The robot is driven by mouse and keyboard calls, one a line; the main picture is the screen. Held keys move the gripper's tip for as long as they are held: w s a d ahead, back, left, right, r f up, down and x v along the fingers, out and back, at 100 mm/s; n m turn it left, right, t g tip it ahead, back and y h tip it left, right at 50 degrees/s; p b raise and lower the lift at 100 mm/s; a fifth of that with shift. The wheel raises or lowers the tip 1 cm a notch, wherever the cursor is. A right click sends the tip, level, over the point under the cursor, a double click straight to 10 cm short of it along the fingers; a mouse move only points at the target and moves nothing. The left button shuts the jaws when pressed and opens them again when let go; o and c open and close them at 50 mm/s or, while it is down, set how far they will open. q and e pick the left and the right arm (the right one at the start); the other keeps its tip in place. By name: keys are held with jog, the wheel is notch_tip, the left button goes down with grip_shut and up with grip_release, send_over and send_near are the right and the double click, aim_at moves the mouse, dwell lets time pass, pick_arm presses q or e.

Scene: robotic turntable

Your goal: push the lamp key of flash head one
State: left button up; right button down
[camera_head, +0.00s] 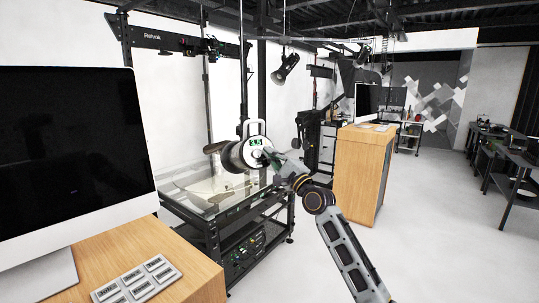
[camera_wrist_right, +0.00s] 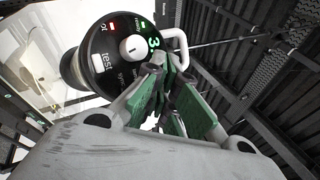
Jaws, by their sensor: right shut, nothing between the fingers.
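The panel has a white centre knob, a white key beside the word "test", a red light and a green light. The other labels are too small to tell which is the lamp key. My right gripper (camera_head: 268,156) is shut and empty, close to the panel's right side. Its green fingers (camera_wrist_right: 166,66) cover the lower right of the panel; contact cannot be told.
A glass-topped turntable (camera_head: 215,196) on a black frame stands below the flash head. A monitor (camera_head: 75,150) and a labelled keypad (camera_head: 137,279) are on the wooden desk (camera_head: 190,262) at left. A wooden cabinet (camera_head: 358,180) stands behind my right arm.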

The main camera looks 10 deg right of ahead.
jog(key=shift+w, duration=0.1)
jog(key=shift+w+f, duration=0.15)
jog(key=shift+w, duration=0.1)
jog(key=shift+w+f+b, duration=0.1)
jog(key=shift+w+b, duration=0.3)
jog(key=shift+b, duration=0.1)
dwell(1.1)
jog(key=shift+s+r+p, duration=0.3)
jog(key=shift+s+p, duration=0.55)
jog(key=s+p, duration=0.1)
jog(key=s, duration=0.1)
jog(key=s+r+p, duration=0.1)
jog(key=p, duration=0.1)
jog(key=s+r+p, duration=0.1)
jog(key=s+p, duration=0.1)
jog(key=shift+s+d, duration=0.3)
jog(key=shift+d, duration=0.05)
dwell(0.6)
